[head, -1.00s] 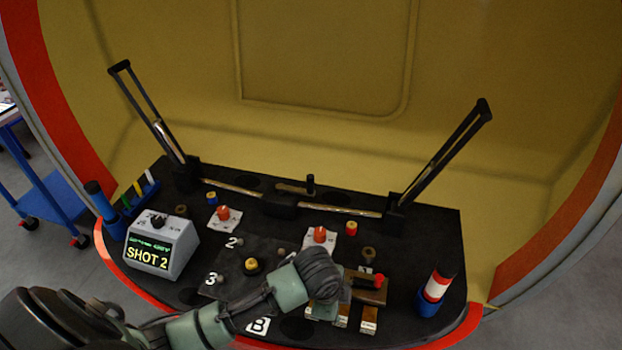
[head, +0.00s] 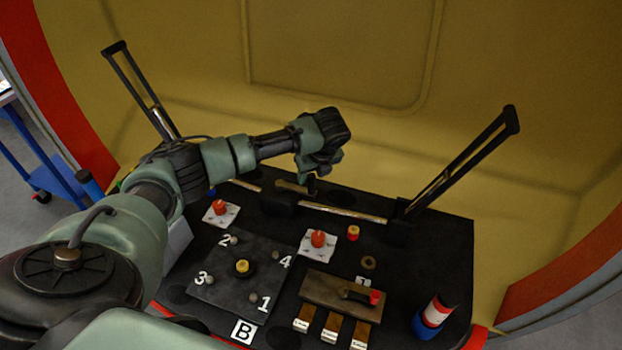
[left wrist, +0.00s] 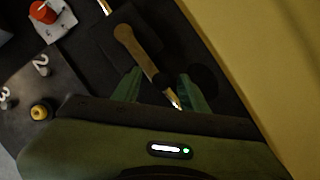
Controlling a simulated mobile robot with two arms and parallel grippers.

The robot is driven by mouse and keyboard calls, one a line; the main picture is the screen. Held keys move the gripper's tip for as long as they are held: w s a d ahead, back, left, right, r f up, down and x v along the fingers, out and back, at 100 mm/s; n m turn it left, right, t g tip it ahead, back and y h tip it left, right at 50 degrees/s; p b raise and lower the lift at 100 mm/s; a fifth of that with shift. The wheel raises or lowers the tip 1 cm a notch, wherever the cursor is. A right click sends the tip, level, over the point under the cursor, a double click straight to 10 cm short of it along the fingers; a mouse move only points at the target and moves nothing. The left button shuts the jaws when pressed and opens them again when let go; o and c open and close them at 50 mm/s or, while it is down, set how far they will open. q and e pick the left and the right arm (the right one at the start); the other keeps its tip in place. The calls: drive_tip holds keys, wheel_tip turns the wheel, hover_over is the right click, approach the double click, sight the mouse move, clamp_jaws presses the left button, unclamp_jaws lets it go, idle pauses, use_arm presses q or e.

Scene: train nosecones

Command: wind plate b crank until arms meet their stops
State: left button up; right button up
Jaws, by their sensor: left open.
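The crank is a short brass arm (head: 291,187) on a black housing (head: 280,205) at the back of the black deck; its dark upright knob (head: 312,185) is partly covered by my left gripper. My left gripper (head: 318,172) points down over the knob end, open. In the left wrist view the crank arm (left wrist: 137,48) runs between the two spread green fingers (left wrist: 160,85); the knob cannot be made out there. Two black slotted arms lean outward, one at left (head: 138,85) and one at right (head: 465,160). A white "B" label (head: 243,332) marks the front. My right gripper is out of view.
A numbered dark plate (head: 215,285) with a yellow knob (head: 243,266), red knobs on white cards (head: 318,239), a brown block with a red-tipped lever (head: 340,297) and a red-white cylinder in a blue holder (head: 432,318) occupy the deck. The yellow wall rises behind.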

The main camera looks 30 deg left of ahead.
use_arm(q)
drive_tip(key=x, duration=0.3)
drive_tip(key=shift+w+f, duration=0.1)
drive_tip(key=shift+f, duration=0.3)
drive_tip(key=shift+w+a+f, duration=0.1)
drive_tip(key=shift+a+f, duration=0.05)
drive_tip(key=shift+f, duration=0.1)
clamp_jaws()
use_arm(e)
drive_tip(key=shift+w, duration=0.6)
drive_tip(key=shift+s, duration=0.1)
